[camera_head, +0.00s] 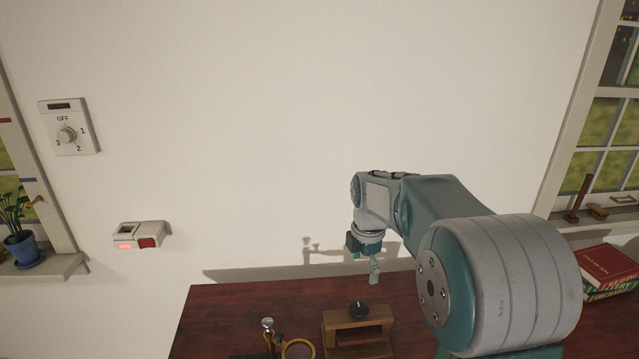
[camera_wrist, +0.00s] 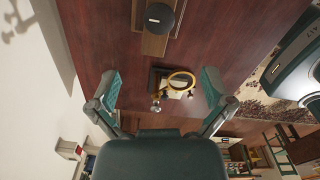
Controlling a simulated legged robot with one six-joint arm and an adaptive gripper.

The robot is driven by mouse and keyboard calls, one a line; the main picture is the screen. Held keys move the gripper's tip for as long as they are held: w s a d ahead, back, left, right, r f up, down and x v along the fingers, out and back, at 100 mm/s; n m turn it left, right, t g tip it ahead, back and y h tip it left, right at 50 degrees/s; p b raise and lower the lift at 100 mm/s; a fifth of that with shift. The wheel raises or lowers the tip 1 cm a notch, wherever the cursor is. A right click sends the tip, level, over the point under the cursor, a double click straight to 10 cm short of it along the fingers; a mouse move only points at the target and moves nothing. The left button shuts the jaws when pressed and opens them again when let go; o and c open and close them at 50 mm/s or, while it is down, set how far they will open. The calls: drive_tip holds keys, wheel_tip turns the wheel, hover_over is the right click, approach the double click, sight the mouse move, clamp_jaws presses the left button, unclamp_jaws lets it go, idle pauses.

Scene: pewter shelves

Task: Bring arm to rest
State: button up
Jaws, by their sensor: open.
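My arm reaches out over the dark red table (camera_head: 230,310) from the right in the head view. My gripper (camera_head: 373,272) hangs above the table, beyond the wooden stand, and looks small there. In the wrist view my gripper (camera_wrist: 160,88) has its two teal fingers spread wide apart with nothing between them touching. A brass ring-shaped object (camera_wrist: 181,82) with a dark base shows on the table below, between the fingers. It also shows in the head view (camera_head: 298,347).
A wooden stand (camera_head: 358,333) with a black knob (camera_head: 359,309) is on the table. On the wall are a dial (camera_head: 68,127) and a switch box (camera_head: 140,236). A potted plant (camera_head: 20,246) sits at the left window, books (camera_head: 609,270) at the right. The table's left part is clear.

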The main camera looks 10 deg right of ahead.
drive_tip(key=s+r+m+t, duration=0.2)
drive_tip(key=s+r+m, duration=0.2)
drive_tip(key=s+m, duration=0.6)
drive_tip(key=s+r+m+t, duration=0.3)
drive_tip(key=s+m, duration=0.8)
drive_tip(key=s, duration=0.6)
drive_tip(key=shift+s+r+t, duration=0.3)
drive_tip(key=shift+r, duration=0.1)
